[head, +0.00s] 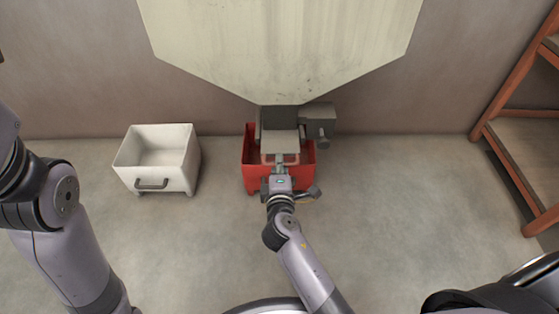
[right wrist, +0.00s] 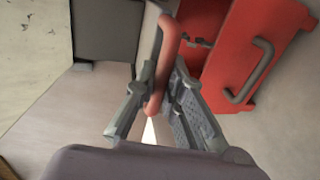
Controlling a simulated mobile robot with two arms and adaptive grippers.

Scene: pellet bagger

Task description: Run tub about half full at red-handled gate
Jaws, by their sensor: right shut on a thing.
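The red tub (head: 251,178) stands on the floor under the spout of the hopper (head: 285,50). The gate's red handle (head: 291,158) sits over the tub's opening; it shows as a red loop (right wrist: 169,40) in the right wrist view. My right gripper (head: 280,163) is shut on this handle, with a finger on each side (right wrist: 160,90). The tub also shows in the wrist view (right wrist: 225,85), with a grey handle on its face. The spout, gate and my gripper hide most of its inside, so I cannot tell its fill. My left gripper is out of view.
A white tub (head: 178,180) with a grey front handle stands on the floor to the left, and no pellets show in it. A grey box (head: 319,118) is fixed beside the spout. A wooden rack (head: 525,140) stands at the far right. The floor between is clear.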

